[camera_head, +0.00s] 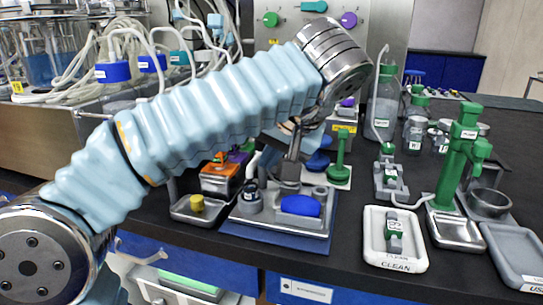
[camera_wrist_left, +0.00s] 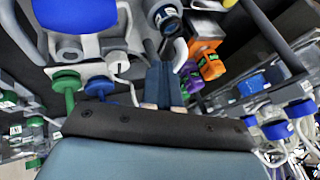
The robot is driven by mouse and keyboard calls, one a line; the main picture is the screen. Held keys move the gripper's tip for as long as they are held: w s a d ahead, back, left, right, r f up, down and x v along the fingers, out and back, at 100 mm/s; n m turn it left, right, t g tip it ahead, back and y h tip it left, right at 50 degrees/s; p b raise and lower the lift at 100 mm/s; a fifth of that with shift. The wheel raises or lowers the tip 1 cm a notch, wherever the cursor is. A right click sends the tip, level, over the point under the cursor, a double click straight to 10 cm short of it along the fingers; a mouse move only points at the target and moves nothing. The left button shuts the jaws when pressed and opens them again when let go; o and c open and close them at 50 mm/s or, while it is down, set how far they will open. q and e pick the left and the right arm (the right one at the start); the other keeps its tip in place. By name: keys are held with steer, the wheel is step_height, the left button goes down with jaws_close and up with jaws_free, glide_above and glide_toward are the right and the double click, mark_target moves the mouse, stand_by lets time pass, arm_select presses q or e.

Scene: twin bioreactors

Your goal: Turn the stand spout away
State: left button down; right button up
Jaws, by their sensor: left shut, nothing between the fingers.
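A grey stand base (camera_head: 317,223) with a blue oval pad (camera_head: 301,205) sits on a blue mat at mid-table. A pale curved spout (camera_head: 253,162) rises at its left, near a small dark-collared bottle (camera_head: 250,197). In the left wrist view the curved spout (camera_wrist_left: 181,55) is close beside the fingers; I cannot tell whether they touch. My left gripper (camera_head: 292,150) points down over the back of the stand, shut and empty; its shut fingers show in the wrist view (camera_wrist_left: 163,85). My arm hides part of the area behind. My right gripper is not in view.
A green stand (camera_head: 462,150) with a steel tray, a white tray marked CLEAN (camera_head: 379,256) and a grey tray (camera_head: 510,255) stand right. Bottles and tubing crowd the back.

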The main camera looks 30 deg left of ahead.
mark_target(250, 161)
arm_select(q)
steer(key=shift+s+a+m+t, duration=0.15)
steer(key=shift+m+t, duration=0.15)
steer(key=shift+m, duration=0.3)
steer(key=a+m+t+h, duration=0.1)
steer(key=m, duration=0.1)
steer(key=s+m+h+b, duration=0.1)
steer(key=shift+a+m+t, duration=0.35)
steer(key=shift+m+t, duration=0.05)
steer(key=shift+s+a, duration=0.2)
steer(key=shift+a, duration=0.3)
steer(key=shift+s+a+m+t+h, duration=0.25)
steer(key=shift+a+m+h, duration=0.3)
steer(key=shift+m, duration=0.45)
steer(key=shift+w+a+m+t+h, duration=0.1)
steer(key=shift+a+m+t+h, duration=0.25)
steer(key=shift+m, duration=0.35)
steer(key=shift+w+a, duration=0.1)
steer(key=shift+a, duration=0.7)
steer(key=shift+w, duration=0.15)
